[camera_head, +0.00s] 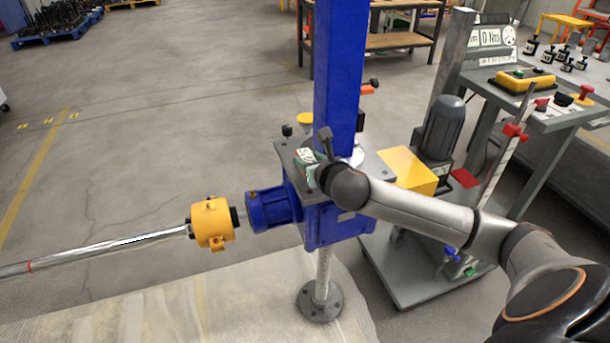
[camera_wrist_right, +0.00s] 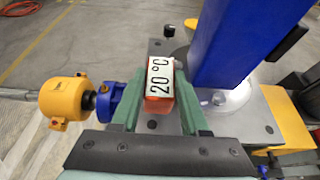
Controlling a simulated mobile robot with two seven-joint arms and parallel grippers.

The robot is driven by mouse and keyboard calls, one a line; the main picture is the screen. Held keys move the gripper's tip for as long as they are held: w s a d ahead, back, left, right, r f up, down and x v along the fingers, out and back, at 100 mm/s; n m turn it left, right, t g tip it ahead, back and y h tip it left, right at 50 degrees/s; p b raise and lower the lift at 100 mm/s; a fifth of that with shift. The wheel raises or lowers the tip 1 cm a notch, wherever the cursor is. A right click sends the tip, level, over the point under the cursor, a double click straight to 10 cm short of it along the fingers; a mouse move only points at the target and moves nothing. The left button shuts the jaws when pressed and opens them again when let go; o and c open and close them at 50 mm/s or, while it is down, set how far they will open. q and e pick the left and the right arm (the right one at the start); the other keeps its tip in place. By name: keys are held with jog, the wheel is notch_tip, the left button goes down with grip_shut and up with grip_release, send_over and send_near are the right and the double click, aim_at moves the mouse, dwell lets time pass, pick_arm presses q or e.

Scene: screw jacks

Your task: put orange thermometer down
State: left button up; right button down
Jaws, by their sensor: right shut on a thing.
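The orange thermometer (camera_wrist_right: 160,92) shows in the right wrist view as a small block with a white face reading "20 °C". My right gripper (camera_wrist_right: 158,74) has its two green fingers on either side of it and is shut on it. In the head view my right gripper (camera_head: 308,168) is over the grey top plate (camera_head: 378,166) of the blue screw jack, left of the blue column (camera_head: 340,75). The thermometer's underside is hidden, so I cannot tell whether it touches the plate. My left gripper is not in view.
A blue motor (camera_head: 272,209) and a yellow coupling (camera_head: 211,223) on a long shaft stick out left of the jack. A yellow box (camera_head: 407,170) and a grey motor (camera_head: 442,128) stand to the right. A control desk (camera_head: 535,100) is farther right. Open floor lies left.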

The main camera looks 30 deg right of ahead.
jog(key=shift+w+a+f, duration=0.2)
jog(key=shift+a+f, duration=0.05)
jog(key=shift+f, duration=0.1)
jog(key=shift+w+a+f+b, duration=0.15)
jog(key=shift+f+b, duration=0.3)
jog(key=shift+f, duration=1.3)
jog(key=shift+c, duration=2)
grip_release()
jog(key=shift+f, duration=0.1)
